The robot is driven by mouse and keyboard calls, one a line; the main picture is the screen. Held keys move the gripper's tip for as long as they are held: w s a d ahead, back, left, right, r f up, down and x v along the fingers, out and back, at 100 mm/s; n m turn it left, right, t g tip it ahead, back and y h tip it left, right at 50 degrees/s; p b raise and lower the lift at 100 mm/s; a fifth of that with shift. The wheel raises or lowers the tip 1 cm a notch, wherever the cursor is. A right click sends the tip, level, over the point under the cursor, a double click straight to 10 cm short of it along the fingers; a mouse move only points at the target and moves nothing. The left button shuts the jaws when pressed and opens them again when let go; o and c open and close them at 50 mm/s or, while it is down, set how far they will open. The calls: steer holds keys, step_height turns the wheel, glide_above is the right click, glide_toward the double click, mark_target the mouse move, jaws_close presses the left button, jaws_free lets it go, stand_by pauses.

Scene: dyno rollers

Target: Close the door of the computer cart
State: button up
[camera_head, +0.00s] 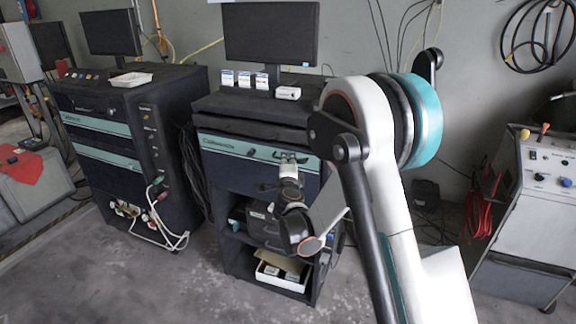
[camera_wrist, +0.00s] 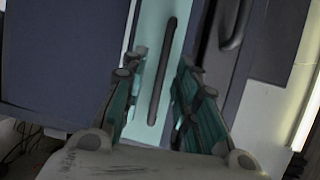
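The middle computer cart (camera_head: 222,235) is dark, with a monitor above it and open shelves in its lower part. Its front panel (camera_head: 222,171) is dark blue with a teal strip along the top. I cannot tell from the head view how far this panel stands out. My gripper (camera_head: 289,158) is at the right part of the teal strip. In the wrist view, my gripper (camera_wrist: 163,58) is open, its fingers on either side of a long black handle (camera_wrist: 160,75) on the teal strip (camera_wrist: 148,42). Contact with the handle cannot be told.
A second dark cart (camera_head: 92,160) stands to the left, with cables at its side. A white box (camera_head: 284,270) sits on the middle cart's bottom shelf. A grey control console (camera_head: 540,205) stands at the right. A second black handle (camera_wrist: 238,22) shows in the wrist view.

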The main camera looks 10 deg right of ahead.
steer(key=shift+w, duration=0.2)
jaws_close()
steer(key=shift+w+d+r, duration=0.2)
steer(key=shift+w+d, duration=0.25)
steer(key=shift+w, duration=0.15)
steer(key=shift+w+d+r, duration=0.2)
steer(key=shift+w+d, duration=0.25)
steer(key=shift+w, duration=0.15)
jaws_free()
steer(key=v, duration=1.2)
